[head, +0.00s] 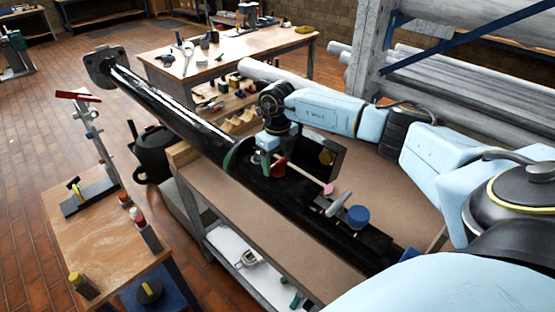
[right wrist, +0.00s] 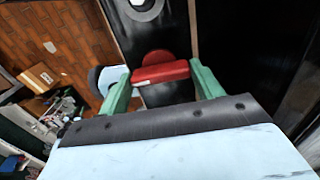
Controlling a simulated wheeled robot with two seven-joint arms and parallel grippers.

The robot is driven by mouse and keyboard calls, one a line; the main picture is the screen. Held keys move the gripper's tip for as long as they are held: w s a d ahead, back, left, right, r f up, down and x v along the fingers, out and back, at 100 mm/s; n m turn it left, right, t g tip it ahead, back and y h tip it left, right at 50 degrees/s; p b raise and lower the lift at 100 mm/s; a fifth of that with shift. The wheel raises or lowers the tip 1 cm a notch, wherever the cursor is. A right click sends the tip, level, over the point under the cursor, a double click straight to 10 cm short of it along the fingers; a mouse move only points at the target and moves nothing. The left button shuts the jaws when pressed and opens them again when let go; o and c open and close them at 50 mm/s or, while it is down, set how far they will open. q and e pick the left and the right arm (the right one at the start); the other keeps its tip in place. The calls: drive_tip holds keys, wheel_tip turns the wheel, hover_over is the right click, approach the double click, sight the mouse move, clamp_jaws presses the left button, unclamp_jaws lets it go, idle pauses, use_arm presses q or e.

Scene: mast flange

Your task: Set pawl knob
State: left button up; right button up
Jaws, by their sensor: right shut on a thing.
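A red knob (head: 279,165) sits at the black mast (head: 190,120), beside my right gripper (head: 268,160). In the right wrist view the red knob (right wrist: 160,72) is a flat bar with a rounded part behind it. The green fingers of my right gripper (right wrist: 161,80) stand at either end of the bar, shut on it. Whether the knob is seated on the mast is hard to tell. My left gripper is not in view.
The mast lies along a brown-topped bench (head: 235,200). A grey handle (head: 339,203), a blue round cap (head: 357,217) and a pink knob (head: 328,188) stand near the right gripper. A small wooden table (head: 95,235) holds tools at left. Pipes fill a rack (head: 367,60) behind.

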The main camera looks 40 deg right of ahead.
sight(278, 162)
idle(0.3)
drive_tip(key=o, duration=1)
wheel_tip(278, 162, up, 14)
drive_tip(key=shift+f+b, duration=0.25)
drive_tip(key=shift+b, duration=0.35)
wheel_tip(278, 162, down, 14)
drive_tip(key=shift+r+p, duration=0.2)
drive_tip(key=shift+p, duration=0.4)
